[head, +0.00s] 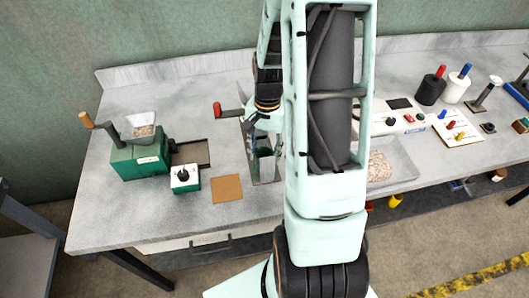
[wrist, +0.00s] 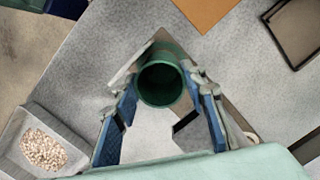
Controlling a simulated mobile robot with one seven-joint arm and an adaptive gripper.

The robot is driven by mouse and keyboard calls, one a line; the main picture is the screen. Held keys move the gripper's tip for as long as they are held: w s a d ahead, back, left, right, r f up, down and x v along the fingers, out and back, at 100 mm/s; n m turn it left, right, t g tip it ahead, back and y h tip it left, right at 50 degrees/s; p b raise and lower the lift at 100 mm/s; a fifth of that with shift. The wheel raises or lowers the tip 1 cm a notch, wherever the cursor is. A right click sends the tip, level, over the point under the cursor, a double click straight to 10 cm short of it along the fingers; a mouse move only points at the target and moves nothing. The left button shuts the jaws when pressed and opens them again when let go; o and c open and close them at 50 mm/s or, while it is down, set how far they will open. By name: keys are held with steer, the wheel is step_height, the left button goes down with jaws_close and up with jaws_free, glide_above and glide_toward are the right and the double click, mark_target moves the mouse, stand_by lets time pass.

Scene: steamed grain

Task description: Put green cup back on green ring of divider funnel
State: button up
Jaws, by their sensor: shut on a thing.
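The green cup (wrist: 160,84) is between the fingertips of my gripper (wrist: 163,92) in the wrist view, and the gripper is shut on it. I look down into its open, dark mouth. Grey metal plates (wrist: 190,128), perhaps part of the divider funnel, show behind and below the cup. The green ring cannot be made out. In the head view my gripper (head: 263,146) is over the middle of the bench, partly covered by my arm. Metal plates (head: 255,168) stand under it. I cannot tell whether the cup touches them.
A green mill (head: 138,158), a small control box (head: 186,179) and a brown mat (head: 227,188) are at left. A red-handled tool (head: 217,109) lies behind.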

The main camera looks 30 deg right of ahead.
steer(key=o, duration=1.2)
steer(key=shift+f, duration=0.1)
steer(key=shift+o, duration=0.2)
step_height(320, 180, up, 12)
steer(key=w+d, duration=0.1)
steer(key=shift+b, duration=0.3)
